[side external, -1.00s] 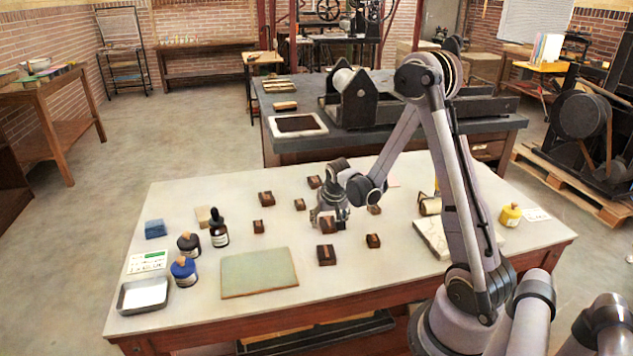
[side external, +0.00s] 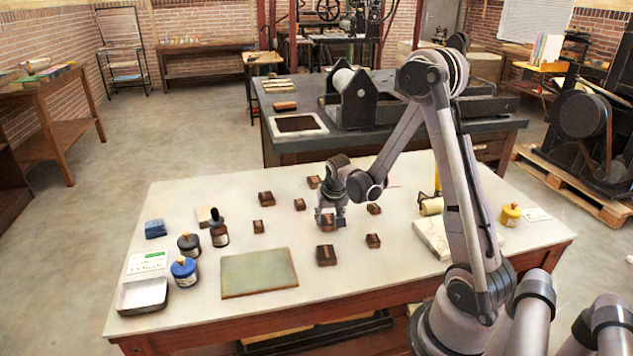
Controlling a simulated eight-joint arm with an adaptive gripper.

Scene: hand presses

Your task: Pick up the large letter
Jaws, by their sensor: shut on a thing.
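Several dark wooden letter blocks stand on the pale tabletop of the work table (side external: 200,325). My gripper (side external: 330,222) points down near the middle of the table and is shut on one of the larger letter blocks (side external: 327,223). The fingers partly hide this block, and I cannot tell whether it touches the table. Another large letter block (side external: 326,256) stands just in front, and one more (side external: 265,198) stands to the left rear. The letter faces are too small to read.
Smaller blocks stand close by: one to the right (side external: 373,241), one behind right (side external: 374,208), and others left (side external: 258,227) and (side external: 300,204). A green mat (side external: 258,273), a dropper bottle (side external: 218,234), ink jars (side external: 184,271) and a metal tray (side external: 142,294) lie left. A pale slab (side external: 432,238) lies right.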

